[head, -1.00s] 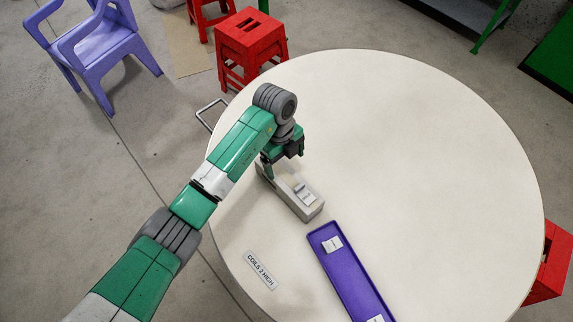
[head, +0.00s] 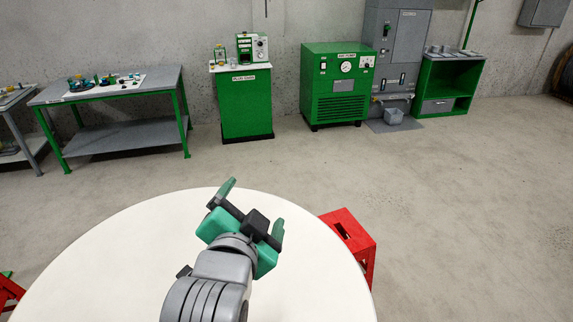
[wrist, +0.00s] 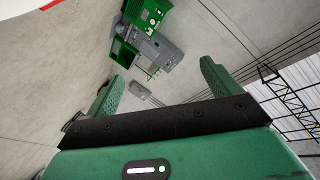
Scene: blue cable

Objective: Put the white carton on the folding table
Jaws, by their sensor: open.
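My gripper (head: 252,208) is raised over the far part of a round white table (head: 110,255) in the head view. Its two green fingers are spread apart with nothing between them. The wrist view also shows the open, empty fingers (wrist: 162,80), pointing out over the floor and the far green equipment. I cannot tell whether the round table is the folding table. No white carton shows in either current view; the near part of the tabletop is out of frame and partly behind my arm.
A red stool (head: 350,238) stands against the table's right side. Along the back wall are a grey-topped workbench (head: 120,85), a green cabinet with small devices (head: 246,105), a green machine (head: 335,85), a grey cabinet (head: 398,50) and a green shelf unit (head: 447,82). Open floor lies between.

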